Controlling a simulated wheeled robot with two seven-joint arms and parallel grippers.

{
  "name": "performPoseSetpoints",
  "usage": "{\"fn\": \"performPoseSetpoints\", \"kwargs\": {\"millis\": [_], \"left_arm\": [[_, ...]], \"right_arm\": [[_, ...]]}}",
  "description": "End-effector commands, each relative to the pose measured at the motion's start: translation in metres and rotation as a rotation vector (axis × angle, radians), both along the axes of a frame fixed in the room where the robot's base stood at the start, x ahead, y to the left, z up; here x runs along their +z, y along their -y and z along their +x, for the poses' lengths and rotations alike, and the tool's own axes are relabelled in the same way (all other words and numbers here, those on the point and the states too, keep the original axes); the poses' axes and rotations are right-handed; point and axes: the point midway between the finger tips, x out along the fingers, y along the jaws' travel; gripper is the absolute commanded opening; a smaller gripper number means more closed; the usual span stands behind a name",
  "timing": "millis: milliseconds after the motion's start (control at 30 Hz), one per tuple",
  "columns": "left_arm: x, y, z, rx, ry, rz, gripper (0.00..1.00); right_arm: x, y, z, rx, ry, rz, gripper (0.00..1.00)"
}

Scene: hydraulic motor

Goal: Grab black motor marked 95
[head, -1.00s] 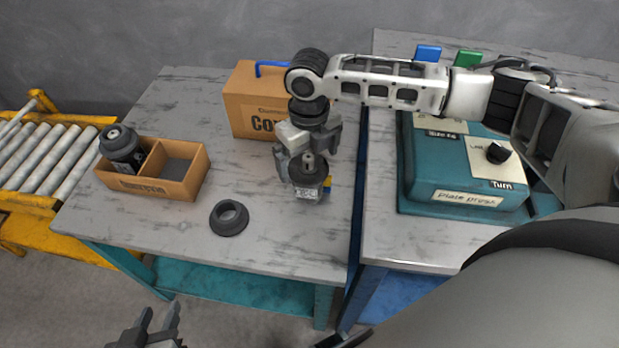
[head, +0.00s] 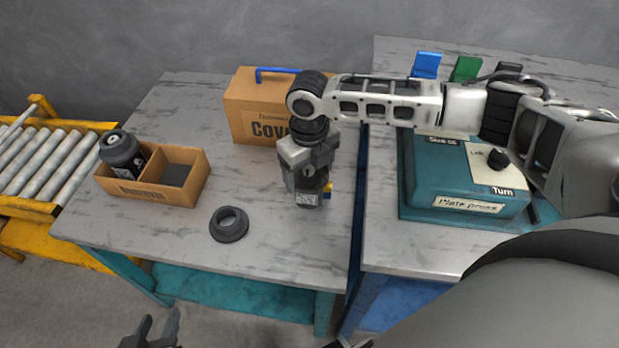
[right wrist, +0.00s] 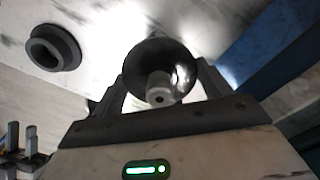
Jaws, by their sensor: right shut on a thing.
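A dark motor (head: 308,198) with a pale label stands upright on the grey table. The label's number is too small to read. My right gripper (head: 309,178) points down from above and is shut on this motor. In the right wrist view, the motor's round dark top and grey shaft (right wrist: 159,88) sit between the two fingers (right wrist: 160,95). My left gripper (head: 150,331) is at the bottom edge of the head view, its fingers apart and empty, away from the table. Another dark motor (head: 122,154) stands in the left compartment of an orange-brown tray (head: 155,193).
A dark ring (head: 229,235) lies on the table left of the held motor. A cardboard box (head: 245,115) with a blue handle stands behind. A teal plate press (head: 425,190) is on the right table. A roller conveyor (head: 50,165) is at far left.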

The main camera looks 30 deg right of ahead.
Motion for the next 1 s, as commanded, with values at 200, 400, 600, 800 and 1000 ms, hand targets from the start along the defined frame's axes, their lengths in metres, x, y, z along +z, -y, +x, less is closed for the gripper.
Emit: {"fn": "performPoseSetpoints", "kwargs": {"millis": [200, 400, 600, 800, 1000], "left_arm": [[0.000, 0.000, 0.000, 0.000, -0.001, -0.001, 0.36], [0.001, 0.000, -0.001, 0.000, -0.002, 0.000, 0.36], [0.003, 0.000, -0.001, 0.000, -0.003, 0.004, 0.36], [0.001, -0.001, -0.002, -0.001, -0.011, 0.009, 0.36], [-0.001, -0.001, -0.003, -0.002, -0.015, 0.011, 0.36]], "right_arm": [[0.013, 0.000, 0.003, -0.001, 0.008, 0.003, 0.06], [0.038, -0.003, 0.002, 0.002, 0.008, 0.004, 0.06], [0.068, -0.026, -0.011, 0.005, 0.010, 0.007, 0.06], [0.101, -0.058, -0.029, 0.008, 0.008, 0.007, 0.06], [0.117, -0.092, -0.049, 0.006, 0.006, 0.006, 0.06]]}}
